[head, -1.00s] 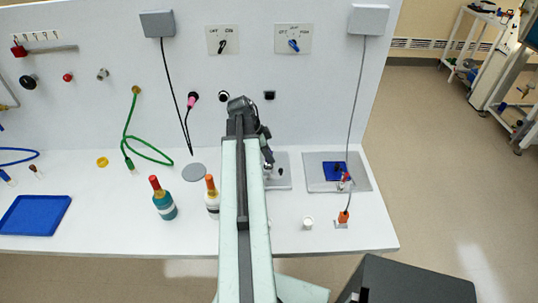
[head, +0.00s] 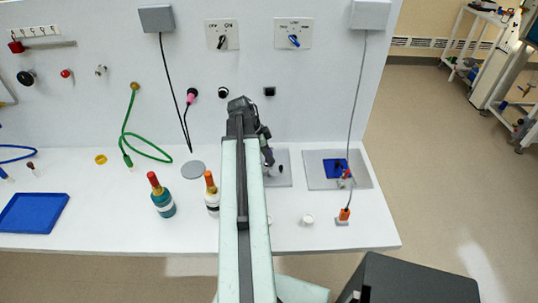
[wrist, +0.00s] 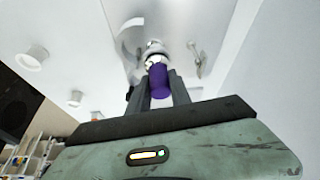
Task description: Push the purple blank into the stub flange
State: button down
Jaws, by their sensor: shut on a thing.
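My gripper (wrist: 160,88) is shut on the purple blank (wrist: 159,80), whose purple body shows between the two fingers in the wrist view. A pale, round metallic fitting (wrist: 153,48), probably the stub flange, lies just beyond the blank's far end. The blank is nearly in line with it; I cannot tell whether they touch or how far in it sits. In the head view my gripper (head: 267,154) is low beside my arm, over a grey plate (head: 283,180) on the bench. The blank and fitting cannot be made out there.
Near the front are a white cup (head: 308,219) and an orange block (head: 344,214) on a cable. Two bottles (head: 163,203) (head: 211,203) stand left of my arm. The back wall is close behind.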

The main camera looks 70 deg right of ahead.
jog(key=shift+f+b, duration=0.35)
jog(key=shift+f, duration=0.05)
jog(key=c, duration=1.1)
grip_release()
jog(key=shift+r, duration=0.1)
jog(key=p+v, duration=0.7)
jog(key=shift+r, duration=0.3)
jog(key=shift+w+a, duration=0.1)
